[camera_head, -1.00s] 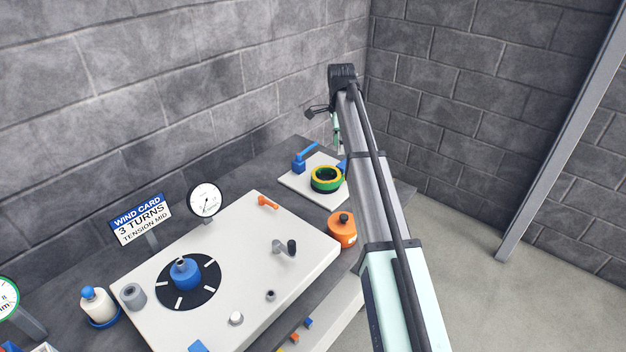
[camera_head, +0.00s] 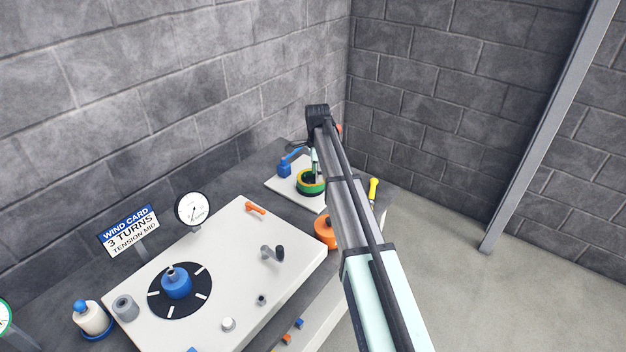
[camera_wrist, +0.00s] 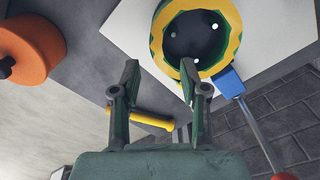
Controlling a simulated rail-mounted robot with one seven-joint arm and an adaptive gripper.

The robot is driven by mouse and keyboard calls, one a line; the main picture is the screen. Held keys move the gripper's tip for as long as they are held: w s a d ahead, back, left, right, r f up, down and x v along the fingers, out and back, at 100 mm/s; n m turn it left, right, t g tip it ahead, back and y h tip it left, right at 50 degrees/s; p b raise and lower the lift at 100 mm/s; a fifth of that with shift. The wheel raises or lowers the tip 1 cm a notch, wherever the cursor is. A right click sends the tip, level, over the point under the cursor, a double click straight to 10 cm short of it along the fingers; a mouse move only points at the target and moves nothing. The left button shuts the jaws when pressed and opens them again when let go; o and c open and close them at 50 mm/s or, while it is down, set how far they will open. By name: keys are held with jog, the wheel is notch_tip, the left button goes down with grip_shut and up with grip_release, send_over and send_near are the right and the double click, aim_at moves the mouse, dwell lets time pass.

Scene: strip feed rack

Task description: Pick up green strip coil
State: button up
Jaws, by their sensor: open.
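The green strip coil (camera_head: 311,189) is a ring with a yellow top face on a white plate at the back right of the bench. In the wrist view the coil (camera_wrist: 233,22) fills the upper right, with a dark hollow centre. My gripper (camera_wrist: 158,68) is open and empty, its right fingertip overlapping the coil's lower left rim in the picture and its left fingertip out over the bench. I cannot tell whether that fingertip touches the coil. In the head view my arm hides part of the coil.
The white plate (camera_wrist: 135,22) also bears a blue lever clamp (camera_head: 285,168). An orange knobbed drum (camera_head: 325,231) stands nearby. A yellow-handled tool (camera_head: 373,188) lies by the bench's right edge. A winding board (camera_head: 215,262) with a blue hub takes the front; a block wall stands behind.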

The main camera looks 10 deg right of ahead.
aim_at(316, 185)
jog(key=shift+s+a+f+p, duration=0.15)
jog(key=shift+f+p, duration=1)
jog(key=shift+f, duration=1.45)
grip_shut()
